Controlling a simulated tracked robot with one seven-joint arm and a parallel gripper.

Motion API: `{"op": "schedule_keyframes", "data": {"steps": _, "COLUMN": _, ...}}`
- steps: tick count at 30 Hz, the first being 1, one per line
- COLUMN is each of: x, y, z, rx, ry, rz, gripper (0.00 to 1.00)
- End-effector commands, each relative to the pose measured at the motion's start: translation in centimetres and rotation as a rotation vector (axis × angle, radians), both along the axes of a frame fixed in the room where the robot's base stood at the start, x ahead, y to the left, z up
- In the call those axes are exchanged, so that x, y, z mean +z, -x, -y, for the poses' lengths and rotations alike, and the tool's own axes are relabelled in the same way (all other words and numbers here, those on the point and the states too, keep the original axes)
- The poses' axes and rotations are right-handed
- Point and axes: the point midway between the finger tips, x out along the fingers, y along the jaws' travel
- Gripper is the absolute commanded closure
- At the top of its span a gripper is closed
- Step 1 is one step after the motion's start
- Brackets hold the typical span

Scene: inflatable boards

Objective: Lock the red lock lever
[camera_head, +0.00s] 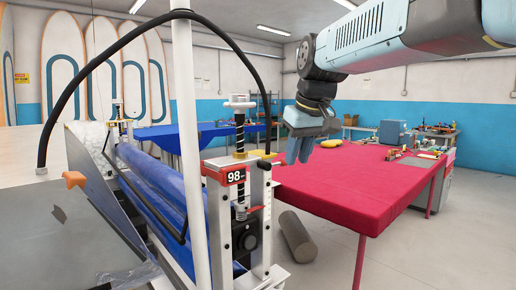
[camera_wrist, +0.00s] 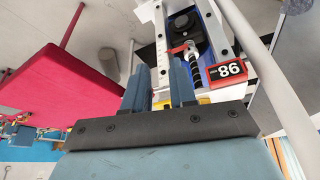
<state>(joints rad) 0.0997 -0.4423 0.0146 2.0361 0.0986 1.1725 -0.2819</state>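A machine frame (camera_head: 213,215) of pale metal posts stands centre-left, with a vertical threaded screw and a red "98" display (camera_head: 236,176). A small red lever (camera_head: 255,210) shows low beside the screw's spring. In the wrist view the red lever (camera_wrist: 178,49) lies beyond the fingertips, beside the spring, and the display (camera_wrist: 226,70) is to the right. My gripper (camera_head: 299,161) hangs fingers down, to the right of the frame's top and above the lever's height. In the wrist view its two blue fingers (camera_wrist: 158,72) are apart with nothing between them.
A table with a red cloth (camera_head: 360,185) stands to the right, with tools (camera_head: 420,153) at its far end. A grey roll (camera_head: 297,237) lies on the floor. Blue sheet (camera_head: 160,190) and a white pole (camera_head: 188,130) are on the left. Boards lean on the back wall.

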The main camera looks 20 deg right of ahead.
Motion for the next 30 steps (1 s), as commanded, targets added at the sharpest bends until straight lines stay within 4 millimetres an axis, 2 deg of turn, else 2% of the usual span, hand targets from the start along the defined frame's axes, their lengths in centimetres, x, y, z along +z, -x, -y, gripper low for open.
{"op": "schedule_keyframes", "data": {"steps": 1, "x": 1.1, "y": -1.3, "z": 0.2, "rx": 0.015, "ry": -0.001, "rz": -0.008, "gripper": 0.79}}
{"op": "schedule_keyframes", "data": {"steps": 8, "x": 5.3, "y": -6.1, "z": 1.2, "rx": 0.103, "ry": -0.007, "rz": -0.042, "gripper": 1.0}}
{"op": "schedule_keyframes", "data": {"steps": 12, "x": 7.4, "y": -9.0, "z": 2.0, "rx": 0.16, "ry": -0.012, "rz": -0.059, "gripper": 1.0}}
{"op": "schedule_keyframes", "data": {"steps": 18, "x": 9.7, "y": -12.4, "z": 3.2, "rx": 0.235, "ry": -0.021, "rz": -0.076, "gripper": 1.0}}
{"op": "schedule_keyframes", "data": {"steps": 24, "x": 10.9, "y": -14.1, "z": 3.9, "rx": 0.278, "ry": -0.026, "rz": -0.082, "gripper": 1.0}}
{"op": "schedule_keyframes", "data": {"steps": 30, "x": 11.2, "y": -14.5, "z": 4.1, "rx": 0.29, "ry": -0.028, "rz": -0.084, "gripper": 1.0}}
